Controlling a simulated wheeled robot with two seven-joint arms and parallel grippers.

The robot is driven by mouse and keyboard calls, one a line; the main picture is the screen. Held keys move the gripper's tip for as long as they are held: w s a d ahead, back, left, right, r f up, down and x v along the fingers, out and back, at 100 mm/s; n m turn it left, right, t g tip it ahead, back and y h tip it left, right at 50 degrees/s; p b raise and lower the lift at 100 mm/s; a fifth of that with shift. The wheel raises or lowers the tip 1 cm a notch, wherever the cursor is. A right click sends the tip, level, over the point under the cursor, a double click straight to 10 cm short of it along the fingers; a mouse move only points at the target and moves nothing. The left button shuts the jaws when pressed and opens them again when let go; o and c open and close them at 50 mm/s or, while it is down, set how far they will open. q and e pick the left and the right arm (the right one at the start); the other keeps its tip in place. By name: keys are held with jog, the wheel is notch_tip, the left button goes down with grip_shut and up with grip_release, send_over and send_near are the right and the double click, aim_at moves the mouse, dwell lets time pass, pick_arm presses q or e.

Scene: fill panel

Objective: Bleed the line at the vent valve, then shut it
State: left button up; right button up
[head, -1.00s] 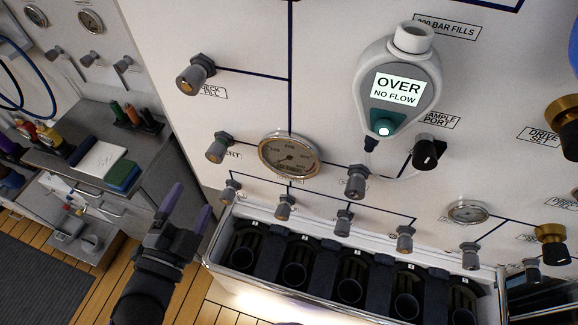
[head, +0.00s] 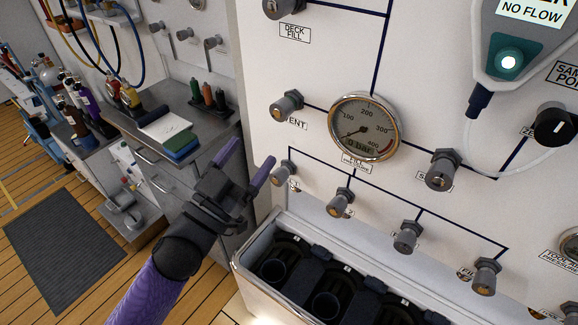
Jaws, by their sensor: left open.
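The vent valve (head: 287,104) is a grey knob on the white panel, with a partly hidden label reading "ENT" at its lower right. The round fill pressure gauge (head: 366,127) is to its right, its needle low and its small display seeming to read 0 bar. My left gripper (head: 247,164) is open and empty, below and left of the vent valve and apart from it. Its two purple fingers point up and right. A grey analyser (head: 520,45) at the upper right shows "NO FLOW", its top cut off. My right gripper is not in view.
Several small grey valves (head: 340,203) run in a row below the gauge. The deck fill valve (head: 284,8) is above the vent valve. A rack of dark cylinder bays (head: 247,258) juts out below. A workbench (head: 183,93) with books and bottles stands at left.

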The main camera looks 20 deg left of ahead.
aim_at(277, 113)
pick_arm(q)
jog(key=shift+n, duration=0.6)
jog(key=p+x, duration=0.1)
jog(key=x, duration=0.8)
jog(key=shift+a+r, duration=0.15)
jog(key=shift+a, duration=0.05)
jog(key=shift+w+d+r, duration=0.2)
jog(key=shift+w+d, duration=0.05)
jog(key=shift+w, duration=0.4)
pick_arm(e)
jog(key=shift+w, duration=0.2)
pick_arm(q)
grip_shut()
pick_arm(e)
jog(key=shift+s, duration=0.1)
